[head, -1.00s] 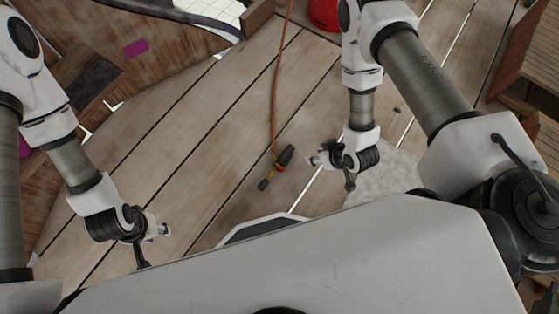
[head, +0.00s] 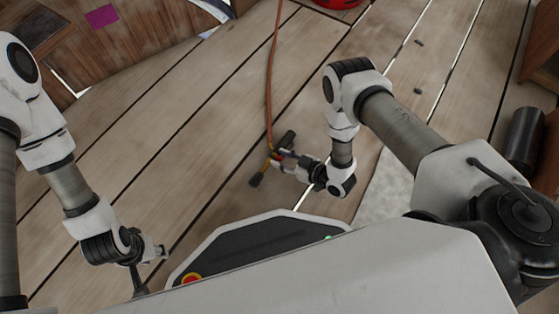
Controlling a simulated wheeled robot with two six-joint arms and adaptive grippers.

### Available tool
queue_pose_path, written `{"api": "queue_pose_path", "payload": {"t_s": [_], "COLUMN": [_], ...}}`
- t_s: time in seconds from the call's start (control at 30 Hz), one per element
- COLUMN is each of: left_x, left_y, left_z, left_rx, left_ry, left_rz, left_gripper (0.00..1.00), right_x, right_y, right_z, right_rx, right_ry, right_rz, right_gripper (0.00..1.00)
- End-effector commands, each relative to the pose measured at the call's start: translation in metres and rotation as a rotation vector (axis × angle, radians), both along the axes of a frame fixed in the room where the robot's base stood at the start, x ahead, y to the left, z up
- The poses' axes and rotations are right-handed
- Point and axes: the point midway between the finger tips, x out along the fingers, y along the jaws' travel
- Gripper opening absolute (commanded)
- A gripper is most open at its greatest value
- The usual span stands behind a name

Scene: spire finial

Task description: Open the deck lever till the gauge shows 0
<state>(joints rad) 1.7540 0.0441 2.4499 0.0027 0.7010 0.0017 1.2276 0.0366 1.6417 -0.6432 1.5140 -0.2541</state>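A small black, yellow and red fitting (head: 257,180) lies on the wooden deck at the end of an orange hose, in the middle of the head view. One black end points up right and the other down left. I cannot make out which part is the lever, and no gauge reading is legible. My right gripper (head: 283,163) is at the fitting's right side and overlaps its middle. Whether its fingers are closed on it is unclear. My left gripper (head: 160,252) hangs over the deck at lower left, apart from the fitting, with nothing visible in it.
The orange hose (head: 270,85) runs up from the fitting to the top edge. A red round object (head: 338,3) is at the top. A dark cylinder (head: 524,137) and wooden furniture stand at right. A brown wooden structure (head: 70,45) with a magenta patch is at upper left.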

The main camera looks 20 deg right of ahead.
Motion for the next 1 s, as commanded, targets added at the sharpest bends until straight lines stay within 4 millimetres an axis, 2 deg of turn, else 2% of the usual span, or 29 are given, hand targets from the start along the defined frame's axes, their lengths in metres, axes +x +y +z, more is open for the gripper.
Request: {"api": "queue_pose_path", "payload": {"t_s": [0.07, 0.33, 0.37, 0.43, 0.47, 0.77, 1.0], "left_x": [0.001, 0.001, 0.001, 0.001, 0.001, 0.001, 0.0], "left_y": [0.0, 0.0, 0.0, 0.0, 0.0, 0.0, 0.0], "left_z": [-0.008, -0.007, -0.007, -0.007, -0.007, -0.005, 0.007], "left_rx": [0.0, 0.0, 0.0, 0.0, 0.0, 0.0, 0.0], "left_ry": [-0.001, -0.002, -0.002, -0.002, -0.002, -0.001, 0.0], "left_rz": [0.001, 0.002, 0.002, 0.002, 0.002, 0.002, 0.0], "left_gripper": [0.4, 0.4, 0.4, 0.4, 0.4, 0.4, 0.4], "right_x": [0.007, 0.01, 0.01, 0.01, 0.01, 0.01, 0.013], "right_y": [0.005, 0.008, 0.008, 0.007, 0.007, 0.008, 0.01], "right_z": [-0.006, -0.005, -0.005, -0.005, -0.005, -0.004, 0.001], "right_rx": [0.0, -0.001, -0.001, -0.001, -0.001, -0.004, -0.041], "right_ry": [0.0, 0.002, 0.002, 0.002, 0.002, 0.006, 0.051], "right_rz": [0.001, -0.001, -0.001, -0.001, -0.001, -0.001, 0.0], "right_gripper": [0.38, 0.38, 0.3, 0.06, 0.0, 0.0, 0.0]}}
